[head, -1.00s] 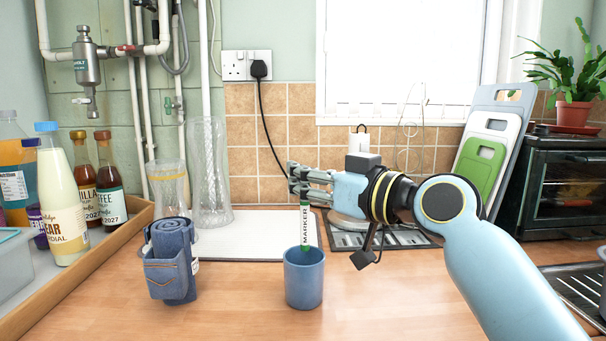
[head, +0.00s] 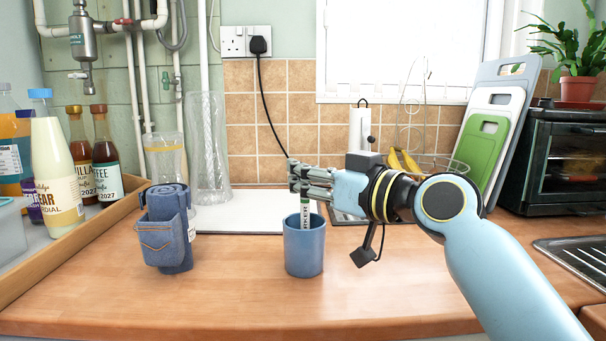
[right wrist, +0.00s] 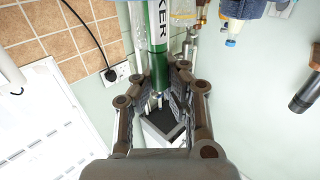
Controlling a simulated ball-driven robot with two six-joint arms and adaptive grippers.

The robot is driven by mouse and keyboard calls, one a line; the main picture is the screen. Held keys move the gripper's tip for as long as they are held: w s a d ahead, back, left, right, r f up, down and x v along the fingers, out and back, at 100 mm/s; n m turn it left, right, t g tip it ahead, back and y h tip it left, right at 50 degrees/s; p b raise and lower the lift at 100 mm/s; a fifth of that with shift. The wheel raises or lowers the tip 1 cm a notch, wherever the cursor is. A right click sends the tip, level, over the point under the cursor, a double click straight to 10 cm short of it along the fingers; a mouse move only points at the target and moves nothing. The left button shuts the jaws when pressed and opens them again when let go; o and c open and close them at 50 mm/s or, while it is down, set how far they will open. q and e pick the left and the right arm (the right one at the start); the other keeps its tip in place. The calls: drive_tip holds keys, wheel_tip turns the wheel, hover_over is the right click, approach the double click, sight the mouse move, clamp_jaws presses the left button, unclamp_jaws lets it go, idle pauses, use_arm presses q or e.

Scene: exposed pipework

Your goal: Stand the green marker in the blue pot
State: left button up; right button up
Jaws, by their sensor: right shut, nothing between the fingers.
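The green and white marker (head: 305,210) is upright, with its lower end inside the blue pot (head: 304,251), out of sight below the rim. The pot stands on the wooden counter. My right gripper (head: 293,178) is at the marker's upper end, just above the pot. Its fingers are shut with nothing held between them. In the right wrist view the marker (right wrist: 158,35) shows its white label and green end close at the fingertips (right wrist: 166,80). My left gripper is not in view.
A wooden tray (head: 95,235) of bottles is at the left. The counter in front of the pot is clear.

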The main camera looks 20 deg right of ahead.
drive_tip(key=o, duration=0.6)
drive_tip(key=shift+o, duration=0.2)
wheel_tip(320, 180, up, 10)
idle(0.8)
